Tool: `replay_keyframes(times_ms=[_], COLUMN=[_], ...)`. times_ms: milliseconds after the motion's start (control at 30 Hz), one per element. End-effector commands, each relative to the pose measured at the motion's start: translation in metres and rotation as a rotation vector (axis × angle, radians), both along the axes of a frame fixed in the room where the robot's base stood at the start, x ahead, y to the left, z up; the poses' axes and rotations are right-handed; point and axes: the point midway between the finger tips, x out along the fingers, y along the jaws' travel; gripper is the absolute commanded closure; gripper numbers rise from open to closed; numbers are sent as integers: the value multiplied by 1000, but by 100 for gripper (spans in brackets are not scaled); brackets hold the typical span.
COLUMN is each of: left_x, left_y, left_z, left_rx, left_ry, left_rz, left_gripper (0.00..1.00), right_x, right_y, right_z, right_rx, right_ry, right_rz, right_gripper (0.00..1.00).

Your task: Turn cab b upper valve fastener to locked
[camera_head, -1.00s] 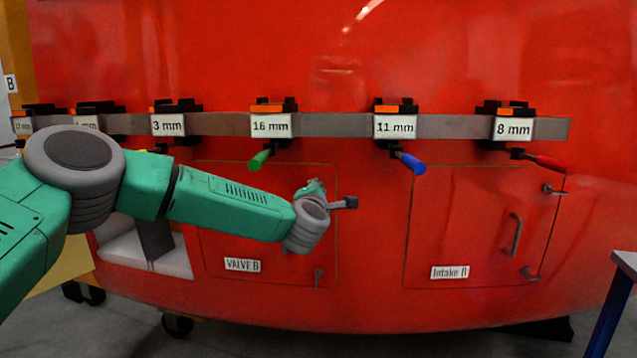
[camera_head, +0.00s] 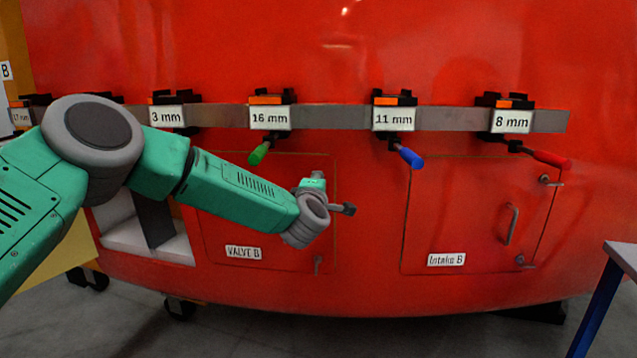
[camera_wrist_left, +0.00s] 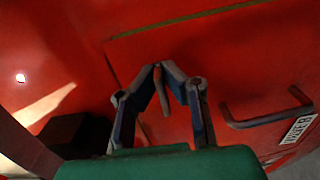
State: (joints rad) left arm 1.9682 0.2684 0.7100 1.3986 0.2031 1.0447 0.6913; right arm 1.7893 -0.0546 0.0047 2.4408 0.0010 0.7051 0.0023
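The VALVE B panel (camera_head: 225,225) is a red door on the cab in the head view. My left gripper (camera_wrist_left: 161,66) reaches it near the upper right edge, and its wrist hides the upper fastener there in the head view. In the left wrist view, a thin brownish lever, seemingly the upper valve fastener (camera_wrist_left: 163,98), sits between my left fingers. The fingertips are drawn close together around its far end. The lower valve fastener (camera_head: 318,264) hangs upright at the panel's lower right. My right gripper is not in view.
The panel's bar handle (camera_wrist_left: 268,119) lies to the right of my fingers in the left wrist view. Above the panel runs a grey rail (camera_head: 345,117) with clamps and a green handle (camera_head: 259,153). The Intake B panel (camera_head: 455,225) is to the right. A table (camera_head: 622,256) stands at far right.

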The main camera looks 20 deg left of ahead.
Motion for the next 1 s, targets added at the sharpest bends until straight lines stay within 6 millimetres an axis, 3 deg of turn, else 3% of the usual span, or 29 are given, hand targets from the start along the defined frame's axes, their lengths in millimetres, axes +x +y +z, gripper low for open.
replay_keyframes(times_ms=[167, 233, 267, 667, 767, 1000], left_x=[-1, -1, -1, -7, -18, -66], left_y=[-2, -2, -2, -2, -3, -10], left_z=[-8, -8, -7, -2, -1, -3], left_rx=[2, 2, 2, -1, -1, 1], left_ry=[14, 14, 14, 4, 4, 7], left_rz=[-5, -6, -5, -3, -3, -5], left_gripper=[100, 78, 73, 73, 73, 73], right_x=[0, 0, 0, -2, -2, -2], right_y=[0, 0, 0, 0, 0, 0], right_z=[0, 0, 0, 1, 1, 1], right_rx=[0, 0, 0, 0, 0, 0], right_ry=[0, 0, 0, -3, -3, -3], right_rz=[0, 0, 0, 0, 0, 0], right_gripper=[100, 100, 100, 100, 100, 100])
